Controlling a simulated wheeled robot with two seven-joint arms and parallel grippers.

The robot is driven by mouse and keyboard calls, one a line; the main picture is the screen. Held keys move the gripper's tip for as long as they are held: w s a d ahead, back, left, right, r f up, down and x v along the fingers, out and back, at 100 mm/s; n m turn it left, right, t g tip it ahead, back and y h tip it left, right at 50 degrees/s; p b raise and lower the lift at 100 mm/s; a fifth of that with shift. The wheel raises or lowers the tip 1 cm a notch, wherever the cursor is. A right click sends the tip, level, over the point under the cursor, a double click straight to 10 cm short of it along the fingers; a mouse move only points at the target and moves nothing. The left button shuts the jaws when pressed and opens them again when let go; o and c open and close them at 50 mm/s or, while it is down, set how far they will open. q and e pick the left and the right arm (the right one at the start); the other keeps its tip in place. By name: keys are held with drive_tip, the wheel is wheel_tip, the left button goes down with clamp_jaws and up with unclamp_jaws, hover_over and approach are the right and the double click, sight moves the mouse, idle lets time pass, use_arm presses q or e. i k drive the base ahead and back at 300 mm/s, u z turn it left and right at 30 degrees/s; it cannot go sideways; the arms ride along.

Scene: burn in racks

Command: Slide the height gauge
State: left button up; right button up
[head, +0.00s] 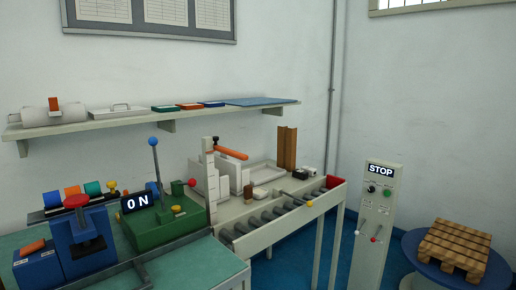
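A tall pale upright post (211,180) stands at the left end of the roller bench, beside the green machine. It looks like the height gauge, but I cannot tell for certain. A small dark part sits near its top. A red ball knob (192,182) shows just left of it; I cannot tell whether the knob belongs to the post or the green machine. Neither of my grippers is in the head view.
The green machine (165,226) with a blue-knobbed lever and a blue press (83,240) crowd the left bench. A roller conveyor (275,212) runs right. A STOP pedestal (376,225) and a pallet (455,247) on a round blue table stand right. A shelf (150,117) hangs above.

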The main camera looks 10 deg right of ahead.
sight(238, 156)
drive_tip(key=z, duration=1.4)
drive_tip(key=i, duration=2.2)
drive_tip(key=u, duration=3)
